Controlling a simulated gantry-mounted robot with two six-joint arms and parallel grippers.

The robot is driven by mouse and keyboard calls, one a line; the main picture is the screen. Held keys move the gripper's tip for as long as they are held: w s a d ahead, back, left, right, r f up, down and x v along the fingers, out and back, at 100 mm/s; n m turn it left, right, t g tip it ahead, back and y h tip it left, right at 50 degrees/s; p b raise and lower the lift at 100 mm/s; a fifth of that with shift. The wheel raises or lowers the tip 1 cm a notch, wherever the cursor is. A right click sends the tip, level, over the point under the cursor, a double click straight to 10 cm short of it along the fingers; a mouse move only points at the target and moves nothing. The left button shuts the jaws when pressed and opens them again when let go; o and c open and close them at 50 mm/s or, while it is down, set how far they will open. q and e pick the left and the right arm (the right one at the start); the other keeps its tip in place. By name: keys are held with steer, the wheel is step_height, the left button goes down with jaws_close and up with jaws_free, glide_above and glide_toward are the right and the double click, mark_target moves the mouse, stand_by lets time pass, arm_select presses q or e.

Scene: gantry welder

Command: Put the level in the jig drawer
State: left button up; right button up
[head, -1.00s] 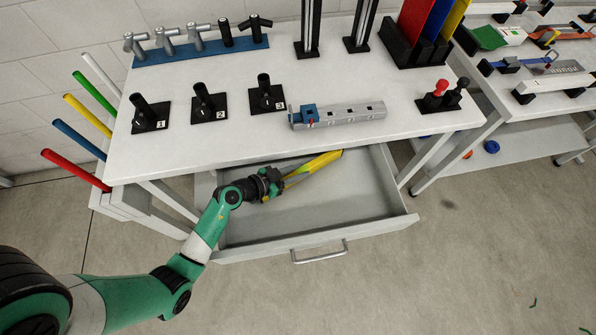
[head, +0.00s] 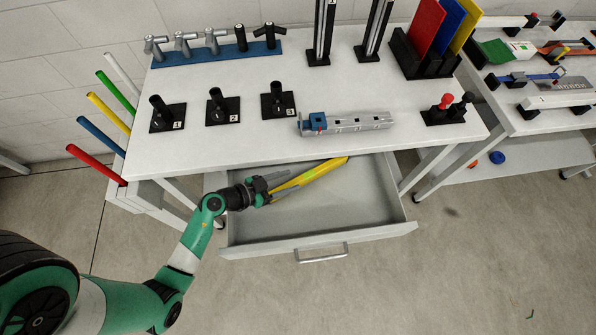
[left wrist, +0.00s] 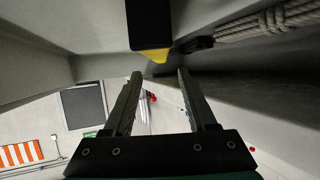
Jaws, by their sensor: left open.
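The yellow level (head: 318,174) lies slantwise inside the open jig drawer (head: 365,205), its far end close under the tabletop's front edge. My left gripper (head: 277,188) is open at the level's left end, over the left part of the drawer. In the left wrist view, the black end of the level (left wrist: 150,22) with a yellow patch shows just beyond the open fingertips (left wrist: 160,74), with nothing between the fingers. My right gripper is not in view.
The drawer's handle (head: 322,259) faces the front. The white tabletop (head: 240,145) overhangs the drawer's back. On it stand numbered black posts (head: 222,107) and a grey fixture with a blue block (head: 345,122). Coloured rods (head: 95,165) stick out at the left.

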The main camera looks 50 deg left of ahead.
arm_select(q)
steer(key=shift+s+r, duration=0.1)
steer(key=shift+s, duration=0.25)
